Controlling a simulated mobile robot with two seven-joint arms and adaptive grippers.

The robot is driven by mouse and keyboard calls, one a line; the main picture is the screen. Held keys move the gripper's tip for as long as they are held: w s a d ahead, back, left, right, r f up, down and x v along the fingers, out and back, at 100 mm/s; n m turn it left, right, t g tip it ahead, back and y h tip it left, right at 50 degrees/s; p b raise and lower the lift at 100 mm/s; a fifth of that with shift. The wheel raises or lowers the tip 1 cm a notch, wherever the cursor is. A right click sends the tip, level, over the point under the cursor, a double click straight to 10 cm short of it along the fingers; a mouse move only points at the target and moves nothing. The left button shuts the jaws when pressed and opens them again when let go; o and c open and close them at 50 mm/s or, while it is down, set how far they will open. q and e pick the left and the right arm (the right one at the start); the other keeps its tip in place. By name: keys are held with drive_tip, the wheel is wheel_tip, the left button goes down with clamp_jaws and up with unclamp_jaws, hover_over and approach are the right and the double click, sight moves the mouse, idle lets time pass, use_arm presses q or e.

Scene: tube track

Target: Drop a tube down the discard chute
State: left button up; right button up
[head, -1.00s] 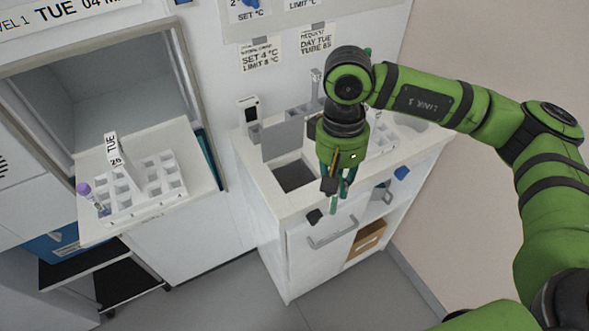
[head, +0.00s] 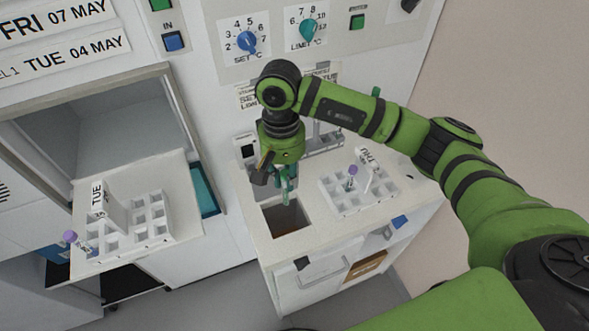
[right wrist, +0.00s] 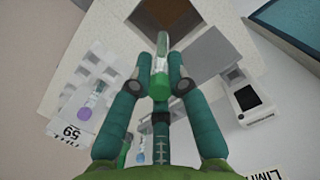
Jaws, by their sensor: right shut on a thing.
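My right gripper (head: 288,186) is shut on a green-capped tube (right wrist: 160,75), pointing down just above the back edge of the discard chute. The tube is clear with a pale label in the right wrist view, and its far end points toward the chute opening. The discard chute (head: 287,219) is a dark square hole in the white counter top; it also shows in the right wrist view (right wrist: 175,14). In the head view the fingers mostly hide the tube. My left gripper is not in view.
A white rack (head: 346,199) with a purple-capped tube (head: 352,171) stands right of the chute. Another rack (head: 128,230) sits on the hatch shelf at left, with a purple-capped tube (head: 70,237) at its left side. A panel with dials (head: 247,41) is behind.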

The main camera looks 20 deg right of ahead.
sight(285, 204)
drive_tip(key=f, duration=0.1)
drive_tip(key=f+b, duration=0.1)
drive_tip(key=f, duration=0.1)
drive_tip(key=shift+s+a+f, duration=0.3)
drive_tip(key=shift+a+f, duration=0.1)
wheel_tip(285, 204, down, 3)
drive_tip(key=shift+d+f+b, duration=0.1)
drive_tip(key=shift+b, duration=0.7)
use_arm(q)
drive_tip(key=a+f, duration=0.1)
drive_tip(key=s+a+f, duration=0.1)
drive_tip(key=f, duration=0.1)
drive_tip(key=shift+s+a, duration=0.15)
use_arm(e)
drive_tip(key=shift+w+f, duration=0.1)
drive_tip(key=shift+f, duration=0.25)
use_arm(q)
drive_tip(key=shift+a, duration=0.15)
use_arm(e)
drive_tip(key=o, duration=0.9)
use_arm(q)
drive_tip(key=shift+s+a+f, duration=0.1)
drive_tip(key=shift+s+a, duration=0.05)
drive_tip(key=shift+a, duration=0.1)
use_arm(e)
drive_tip(key=r, duration=0.4)
drive_tip(key=w+r, duration=0.1)
drive_tip(key=r, duration=0.7)
drive_tip(key=shift+w+d, duration=0.15)
drive_tip(key=shift+w, duration=0.05)
